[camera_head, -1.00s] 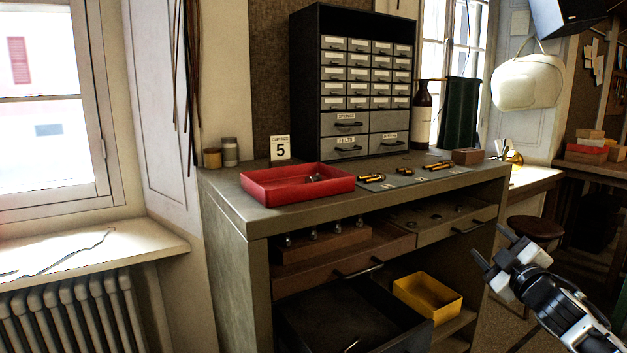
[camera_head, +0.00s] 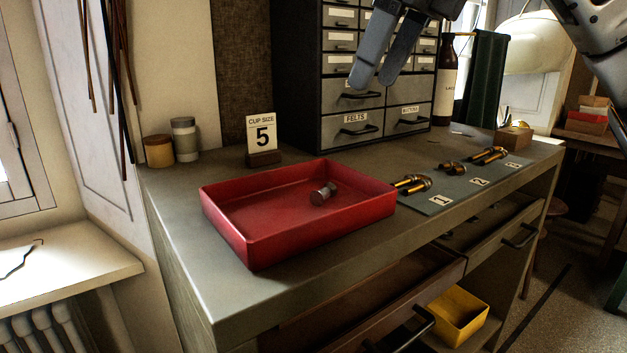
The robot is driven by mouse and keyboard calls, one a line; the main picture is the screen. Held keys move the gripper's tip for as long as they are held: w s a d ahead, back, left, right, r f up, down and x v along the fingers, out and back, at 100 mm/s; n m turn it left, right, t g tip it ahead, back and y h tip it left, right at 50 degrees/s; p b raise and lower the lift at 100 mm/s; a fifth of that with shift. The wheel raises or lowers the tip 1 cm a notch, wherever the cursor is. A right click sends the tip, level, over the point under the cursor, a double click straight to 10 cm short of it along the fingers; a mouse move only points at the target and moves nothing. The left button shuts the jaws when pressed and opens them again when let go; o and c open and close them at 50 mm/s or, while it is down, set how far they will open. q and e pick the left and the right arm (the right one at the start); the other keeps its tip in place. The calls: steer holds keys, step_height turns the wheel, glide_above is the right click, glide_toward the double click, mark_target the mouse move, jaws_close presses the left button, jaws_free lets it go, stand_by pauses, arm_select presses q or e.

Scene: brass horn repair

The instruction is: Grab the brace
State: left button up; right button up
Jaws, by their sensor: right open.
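Several small brass pieces lie on a grey mat (camera_head: 452,190) with number cards: a pair of brass tubes (camera_head: 412,184) by card 1, a shorter brass piece (camera_head: 452,168) by card 2 and another pair of tubes (camera_head: 488,155) by card 3. I cannot tell which is the brace. A small metal spool-like piece (camera_head: 322,194) lies in the red tray (camera_head: 228,230). My right gripper (camera_head: 376,81) hangs from the top of the view, in front of the drawer cabinet and above the bench. It is open and empty. My left gripper is out of view.
The drawer cabinet (camera_head: 349,98) stands at the back of the bench (camera_head: 192,272). A "5" card (camera_head: 261,133), two jars (camera_head: 185,139), a dark bottle (camera_head: 447,80) and a wooden block (camera_head: 515,137) stand on it. Open drawers and a yellow box (camera_head: 459,316) are below.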

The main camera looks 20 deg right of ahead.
steer(key=b, duration=0.1)
glide_above(326, 190)
steer(key=s+d, duration=0.2)
step_height(326, 190, down, 9)
steer(key=shift+d+f, duration=0.1)
steer(key=shift+x, duration=2.85)
steer(key=c, duration=1)
